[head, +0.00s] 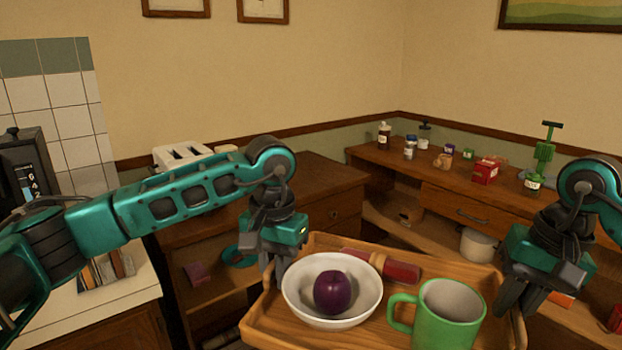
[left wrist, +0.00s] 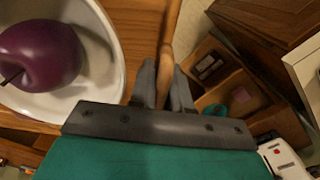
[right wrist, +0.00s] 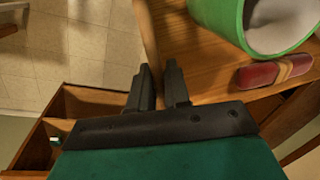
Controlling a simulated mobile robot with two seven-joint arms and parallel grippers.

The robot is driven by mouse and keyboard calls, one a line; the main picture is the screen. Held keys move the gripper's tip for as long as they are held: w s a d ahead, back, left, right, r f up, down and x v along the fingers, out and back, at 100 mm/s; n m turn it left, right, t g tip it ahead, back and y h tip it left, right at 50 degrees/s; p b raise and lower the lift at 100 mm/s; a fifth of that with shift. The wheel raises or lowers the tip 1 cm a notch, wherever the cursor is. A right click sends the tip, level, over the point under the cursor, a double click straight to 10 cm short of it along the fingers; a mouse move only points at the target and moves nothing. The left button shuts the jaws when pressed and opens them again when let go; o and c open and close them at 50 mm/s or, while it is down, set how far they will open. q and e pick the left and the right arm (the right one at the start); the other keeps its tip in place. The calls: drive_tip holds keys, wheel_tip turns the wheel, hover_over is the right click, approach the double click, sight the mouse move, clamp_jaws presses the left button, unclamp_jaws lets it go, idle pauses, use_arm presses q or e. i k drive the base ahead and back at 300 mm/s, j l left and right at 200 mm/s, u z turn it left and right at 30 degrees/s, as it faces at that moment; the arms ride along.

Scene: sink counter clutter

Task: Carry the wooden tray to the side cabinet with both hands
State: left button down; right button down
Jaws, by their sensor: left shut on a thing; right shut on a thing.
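The wooden tray (head: 400,270) is held up in front of me, roughly level. On it are a white bowl (head: 301,290) with a purple round fruit (head: 332,291) in it, a green mug (head: 447,316), and a red item with a tan band (head: 400,270). My left gripper (head: 277,275) is shut on the tray's left rim, which also shows between its fingers in the left wrist view (left wrist: 171,50). My right gripper (head: 515,300) is shut on the tray's right rim, seen in the right wrist view (right wrist: 150,45). The tray's near edge is partly cut off.
A wooden cabinet (head: 325,180) stands behind the tray. A longer side cabinet (head: 440,182) at the right holds bottles, jars, a red box (head: 485,171) and a green pump-like item (head: 543,155). A toaster (head: 181,156) stands at the left. The side cabinet's front top looks clear.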

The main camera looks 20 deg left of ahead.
sight(306, 175)
drive_tip(key=i+z, duration=0.4)
drive_tip(key=i, duration=0.8)
drive_tip(key=i+u, duration=0.15)
drive_tip(key=i, duration=0.5)
drive_tip(key=i+l+u, duration=0.1)
drive_tip(key=i+u, duration=0.4)
drive_tip(key=i, duration=0.7)
drive_tip(key=i+u, duration=0.3)
drive_tip(key=i, duration=0.15)
drive_tip(key=u, duration=1.4)
